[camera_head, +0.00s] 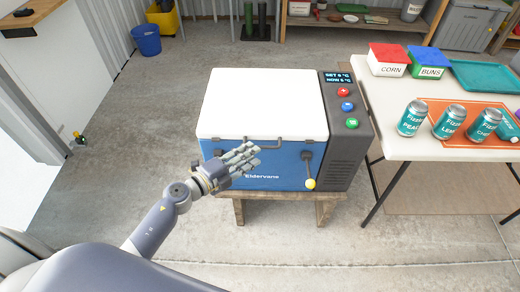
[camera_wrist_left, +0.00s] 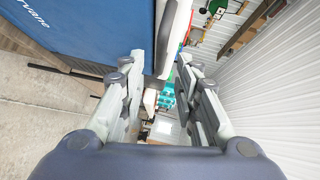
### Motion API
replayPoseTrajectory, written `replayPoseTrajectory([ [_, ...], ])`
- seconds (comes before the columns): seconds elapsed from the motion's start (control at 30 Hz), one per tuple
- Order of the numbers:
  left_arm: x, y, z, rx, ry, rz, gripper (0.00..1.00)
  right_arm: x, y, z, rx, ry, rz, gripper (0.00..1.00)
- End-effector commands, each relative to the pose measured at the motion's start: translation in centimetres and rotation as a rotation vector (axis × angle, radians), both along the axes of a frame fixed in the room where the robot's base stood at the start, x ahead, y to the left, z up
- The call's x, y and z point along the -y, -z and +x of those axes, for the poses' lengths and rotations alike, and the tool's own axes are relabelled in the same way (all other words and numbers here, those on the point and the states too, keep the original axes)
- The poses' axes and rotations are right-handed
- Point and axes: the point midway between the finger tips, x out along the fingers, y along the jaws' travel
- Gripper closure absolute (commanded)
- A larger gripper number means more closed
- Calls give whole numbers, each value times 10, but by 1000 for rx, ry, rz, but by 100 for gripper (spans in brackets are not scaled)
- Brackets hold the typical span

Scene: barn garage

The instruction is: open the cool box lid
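The cool box has a blue body (camera_head: 285,172) marked "Eldervane", a white lid (camera_head: 262,105) lying shut on top, and a grey control panel (camera_head: 345,130) on its right. A grey bar handle (camera_head: 265,147) sits at the lid's front edge. A dark lever with a yellow knob (camera_head: 310,184) hangs down at the front right. My left gripper (camera_head: 250,155) is open in front of the box's left front, close to the handle; contact cannot be told. In the left wrist view its fingers (camera_wrist_left: 157,75) are spread, with the blue body (camera_wrist_left: 85,25) beyond. My right gripper is not in view.
The box stands on a low wooden stand (camera_head: 240,209). To its right, a folding table (camera_head: 400,149) carries cans, corn and buns tubs and a tray. A blue bucket (camera_head: 146,40) stands at the back left. The concrete floor in front and left is mostly clear.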

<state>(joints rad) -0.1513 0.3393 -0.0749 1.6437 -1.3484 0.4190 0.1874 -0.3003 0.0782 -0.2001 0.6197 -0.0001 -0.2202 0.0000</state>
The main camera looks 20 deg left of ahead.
Motion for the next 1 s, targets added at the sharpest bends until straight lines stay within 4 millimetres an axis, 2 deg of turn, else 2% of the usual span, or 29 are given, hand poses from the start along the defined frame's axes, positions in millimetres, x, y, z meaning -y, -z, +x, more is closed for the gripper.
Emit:
replayPoseTrajectory([
  [0.1, 11, 4, 20, 1, -1, -2, 70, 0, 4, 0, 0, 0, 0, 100],
  [0.3, 21, 7, 38, 0, -1, -2, 70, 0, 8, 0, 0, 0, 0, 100],
  [0.67, 24, 7, 42, -1, -1, -2, 70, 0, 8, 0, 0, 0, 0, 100],
  [0.8, 24, 7, 42, -1, -1, -2, 100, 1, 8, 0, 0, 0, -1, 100],
  [1.0, 24, 7, 42, -1, -1, -2, 100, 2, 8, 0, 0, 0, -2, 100],
])
